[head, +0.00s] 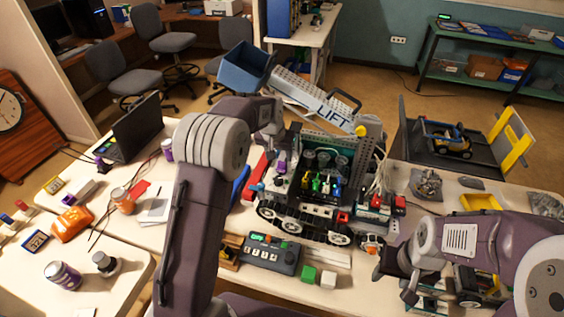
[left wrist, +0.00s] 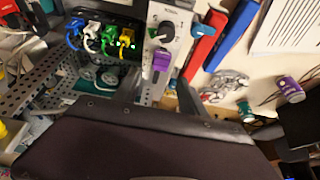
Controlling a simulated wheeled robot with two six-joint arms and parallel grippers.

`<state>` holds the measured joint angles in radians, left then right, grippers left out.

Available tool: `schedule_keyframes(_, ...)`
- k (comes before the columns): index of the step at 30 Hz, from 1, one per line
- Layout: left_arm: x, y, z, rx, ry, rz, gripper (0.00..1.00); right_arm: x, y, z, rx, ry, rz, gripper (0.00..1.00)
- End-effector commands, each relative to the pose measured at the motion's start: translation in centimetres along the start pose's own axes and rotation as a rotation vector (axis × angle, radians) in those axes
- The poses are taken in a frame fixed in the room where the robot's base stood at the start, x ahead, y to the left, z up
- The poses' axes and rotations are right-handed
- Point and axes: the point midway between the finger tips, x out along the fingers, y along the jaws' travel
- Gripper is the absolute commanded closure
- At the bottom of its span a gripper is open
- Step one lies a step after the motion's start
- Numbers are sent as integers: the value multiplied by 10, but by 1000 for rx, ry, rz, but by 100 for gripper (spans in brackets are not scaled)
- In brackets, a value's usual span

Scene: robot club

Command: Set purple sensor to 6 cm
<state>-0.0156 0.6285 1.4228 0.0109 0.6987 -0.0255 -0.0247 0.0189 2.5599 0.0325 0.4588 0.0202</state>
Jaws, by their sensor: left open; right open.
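The purple sensor (left wrist: 161,61) is a small purple block on a pale panel with a black round knob (left wrist: 161,31) in the left wrist view. In the head view, a small purple patch (head: 282,161) shows on the machine beside my left gripper. My left gripper (left wrist: 160,92) is open, its two dark fingers spread on either side of the panel just short of the sensor; nothing is between them that I can see held. My left arm partly hides it in the head view. My right gripper (head: 398,277) is open and empty at the table's lower right. No scale reading is legible.
The tracked machine (head: 305,215) with coloured plugs (head: 320,183) fills the table's middle. A LIFT arm (head: 315,100) with a blue bucket (head: 245,68) rises behind it. A laptop (head: 137,130) stands left.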

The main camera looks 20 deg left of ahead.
Motion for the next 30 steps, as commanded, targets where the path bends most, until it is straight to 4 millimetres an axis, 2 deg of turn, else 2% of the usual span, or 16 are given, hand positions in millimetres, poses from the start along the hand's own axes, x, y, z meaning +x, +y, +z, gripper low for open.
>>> schedule_keyframes(3,26,0,1,0,-5,0,51,-6,0,-1,0,0,0,49)
schedule_keyframes(9,57,0,0,0,-1,0,51,-10,0,-1,0,0,0,49)
schedule_keyframes(13,64,0,0,0,0,0,51,-10,0,-1,0,0,0,49)
schedule_keyframes(19,64,0,0,0,1,0,51,-10,0,-1,0,0,0,49)
schedule_keyframes(20,64,0,0,0,1,0,56,-10,0,-1,0,0,0,49)
schedule_keyframes(24,64,0,0,0,1,0,95,-10,0,-1,0,0,0,49)
schedule_keyframes(25,64,0,0,0,1,0,100,-10,0,-1,0,0,0,49)
schedule_keyframes(30,64,0,0,0,1,0,100,-10,0,-1,0,0,0,49)
